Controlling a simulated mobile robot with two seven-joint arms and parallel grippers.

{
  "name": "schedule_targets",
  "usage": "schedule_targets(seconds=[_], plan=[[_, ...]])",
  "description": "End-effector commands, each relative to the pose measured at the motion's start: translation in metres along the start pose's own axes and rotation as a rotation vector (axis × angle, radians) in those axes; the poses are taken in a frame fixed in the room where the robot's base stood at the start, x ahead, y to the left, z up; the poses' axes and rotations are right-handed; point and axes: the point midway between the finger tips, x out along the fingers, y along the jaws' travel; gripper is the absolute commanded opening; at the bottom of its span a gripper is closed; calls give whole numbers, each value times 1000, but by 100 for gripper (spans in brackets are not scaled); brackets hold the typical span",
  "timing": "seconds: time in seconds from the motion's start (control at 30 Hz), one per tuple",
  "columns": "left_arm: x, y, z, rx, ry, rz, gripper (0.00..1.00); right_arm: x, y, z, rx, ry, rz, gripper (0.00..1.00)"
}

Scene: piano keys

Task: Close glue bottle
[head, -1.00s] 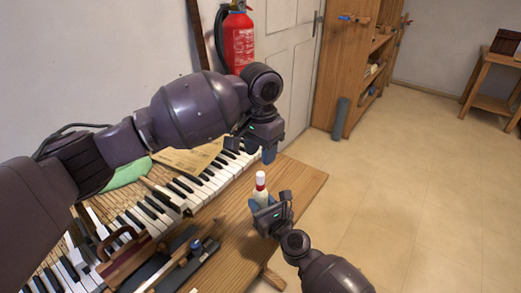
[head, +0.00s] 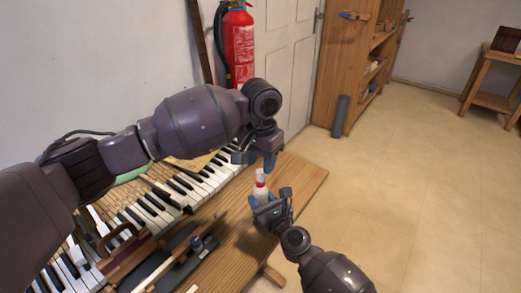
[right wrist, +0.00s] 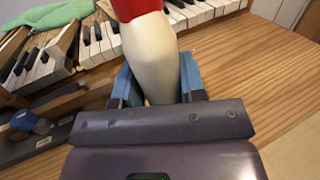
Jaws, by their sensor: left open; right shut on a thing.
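The glue bottle (head: 261,193) has a pale body, a red band and a white top. It stands roughly upright above the near part of the wooden table. My right gripper (head: 264,203) is shut around its lower body. The right wrist view shows the pale body (right wrist: 152,62) between the blue finger pads, with the red part above; its top is cut off there. My left gripper (head: 256,161) is open and empty just above the bottle's top, with a small gap seeming to remain. No separate cap is clearly visible.
Piano keys (head: 150,208) run along the wooden table (head: 298,178), with a green cloth (right wrist: 58,14) on them. Tools and a dark tray lie at the lower left. A red fire extinguisher (head: 239,45) hangs behind. Open floor lies to the right.

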Motion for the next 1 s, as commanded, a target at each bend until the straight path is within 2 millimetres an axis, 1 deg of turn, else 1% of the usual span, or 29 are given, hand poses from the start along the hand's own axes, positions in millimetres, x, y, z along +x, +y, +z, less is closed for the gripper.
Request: schedule_targets(seconds=[0.03,0.1,0.3,0.47,0.7,0.73,0.77,1.0], plan=[[8,0,1,0,-3,0,43,0,0,0,0,0,0,0],[17,0,1,0,-2,1,43,0,0,0,0,0,0,0],[35,0,0,1,-1,0,43,0,0,0,0,0,0,0],[40,0,0,1,0,0,43,0,0,0,0,1,0,0],[41,0,0,1,0,0,43,0,0,0,0,1,0,0],[41,0,0,1,0,0,41,0,0,0,0,1,0,0],[41,0,0,1,0,0,36,0,0,0,0,1,0,0],[41,0,0,1,0,0,0,0,0,0,0,1,0,0]])
